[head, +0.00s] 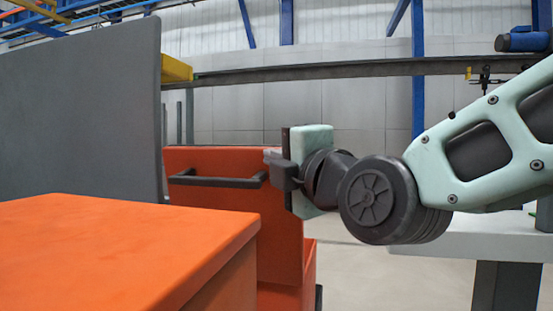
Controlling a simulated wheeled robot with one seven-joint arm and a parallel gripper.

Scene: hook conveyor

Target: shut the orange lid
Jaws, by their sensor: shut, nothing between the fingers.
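The orange lid (236,220) appears as an upright panel in the middle of the head view, with a dark bar handle (215,181) across its upper part. It stands over an orange body (288,296), seen only in part behind the near orange block. My gripper (272,160) is shut and empty at the right end of the handle, near the lid's upper right edge. I cannot tell whether its fingertips touch the lid or the handle. My wrist hides part of the lid's right side.
A large orange block (110,245) fills the lower left foreground, with an upright grey panel (80,110) behind it. A pale table (450,243) stands at the right under my arm. A dark overhead rail (350,70) crosses the back. Open floor shows between lid and table.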

